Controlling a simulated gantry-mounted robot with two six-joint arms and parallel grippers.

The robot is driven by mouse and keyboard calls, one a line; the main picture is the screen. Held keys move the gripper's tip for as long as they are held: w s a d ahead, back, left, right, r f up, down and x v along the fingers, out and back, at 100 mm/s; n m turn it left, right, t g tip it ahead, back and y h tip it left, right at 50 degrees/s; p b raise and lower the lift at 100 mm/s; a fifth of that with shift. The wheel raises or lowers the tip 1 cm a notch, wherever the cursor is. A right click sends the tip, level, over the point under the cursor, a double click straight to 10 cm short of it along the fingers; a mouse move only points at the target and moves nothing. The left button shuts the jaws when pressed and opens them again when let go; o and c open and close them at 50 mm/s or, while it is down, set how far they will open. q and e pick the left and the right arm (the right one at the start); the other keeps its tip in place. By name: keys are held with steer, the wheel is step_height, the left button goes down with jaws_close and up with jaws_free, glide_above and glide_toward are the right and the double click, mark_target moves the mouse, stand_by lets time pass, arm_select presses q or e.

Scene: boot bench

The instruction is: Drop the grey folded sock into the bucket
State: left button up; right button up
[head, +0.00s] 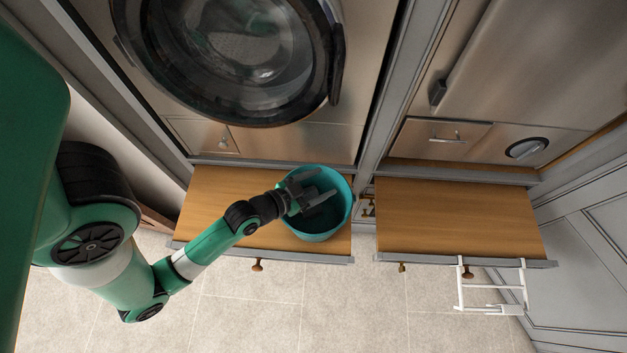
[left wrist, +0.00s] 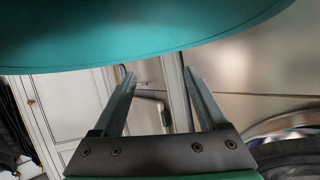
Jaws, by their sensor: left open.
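A teal bucket (head: 325,233) stands on the left wooden pull-out shelf, below the round door. My left gripper (head: 322,193) is over the bucket's mouth, coming in from its left side. In the left wrist view my left gripper (left wrist: 158,76) is open, with its two fingers apart and nothing between them. The bucket's teal wall (left wrist: 130,35) fills the top of that view. I cannot make out the grey folded sock in either view; the gripper hides part of the bucket's inside. My right gripper is not in view.
The left shelf (head: 215,200) is bare beside the bucket. A second wooden shelf (head: 450,215) to the right is empty, with a white wire rack (head: 490,287) hanging at its front edge. A round-doored machine (head: 240,50) stands behind the left shelf. Tiled floor lies in front.

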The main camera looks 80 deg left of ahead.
arm_select(q)
steer(key=b+v, duration=0.2)
steer(key=v, duration=0.8)
